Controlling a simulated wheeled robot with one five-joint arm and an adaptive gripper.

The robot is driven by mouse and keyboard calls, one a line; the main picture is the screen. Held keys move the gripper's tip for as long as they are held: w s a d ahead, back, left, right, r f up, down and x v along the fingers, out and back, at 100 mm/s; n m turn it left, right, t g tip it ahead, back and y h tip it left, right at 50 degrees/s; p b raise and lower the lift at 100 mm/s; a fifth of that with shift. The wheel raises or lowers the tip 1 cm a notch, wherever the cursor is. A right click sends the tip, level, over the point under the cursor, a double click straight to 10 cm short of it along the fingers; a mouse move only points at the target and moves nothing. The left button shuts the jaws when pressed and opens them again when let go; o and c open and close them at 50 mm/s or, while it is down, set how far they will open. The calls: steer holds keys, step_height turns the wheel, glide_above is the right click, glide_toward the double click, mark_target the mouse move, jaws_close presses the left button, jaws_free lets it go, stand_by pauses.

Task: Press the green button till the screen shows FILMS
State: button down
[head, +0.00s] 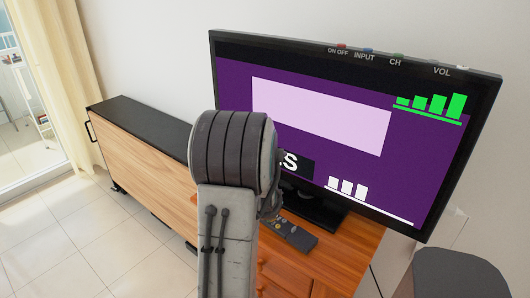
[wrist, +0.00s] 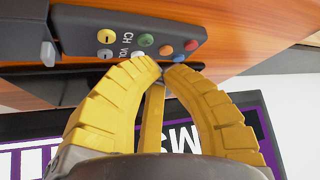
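The television screen (head: 350,185) is purple, with a pale rectangle and green bars. A white word on a black label (head: 306,165) ends in S; my arm hides its start. In the wrist view the label (wrist: 235,128) is partly covered by my fingers. A dark remote (head: 290,232) lies on the wooden cabinet. Its green button (wrist: 146,40) shows in the wrist view, near the CH marking. My gripper (wrist: 165,69) is shut and empty, its yellow fingertips together at the remote's near edge, below the green button in the picture. I cannot tell whether they touch it.
The television's top edge has red, blue, green (head: 398,56) and white marks by its printed labels. A long low wooden cabinet (head: 145,155) with a black top stands at the left. Tiled floor (head: 75,240) is clear at the lower left.

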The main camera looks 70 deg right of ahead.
steer(key=shift+r+p, duration=1.65)
steer(key=shift+r, duration=1.25)
steer(key=s+a+f+g+y, duration=0.15)
steer(key=a+y, duration=0.25)
steer(key=a, duration=0.5)
steer(key=s+a+f+y, duration=0.2)
steer(key=a+f+y, duration=0.15)
steer(key=a, duration=0.65)
steer(key=w+a+r+n+t, duration=0.1)
steer(key=w+a+r+n, duration=0.3)
steer(key=a, duration=0.4)
steer(key=w+a+r+n+t, duration=0.1)
steer(key=w+a+r+n, duration=0.3)
steer(key=a+n, duration=0.2)
steer(key=w+a+r+n+t, duration=0.1)
steer(key=w+a+r+n, duration=0.3)
steer(key=a, duration=0.7)
steer(key=shift+r+n, duration=0.6)
steer(key=shift+n, duration=0.2)
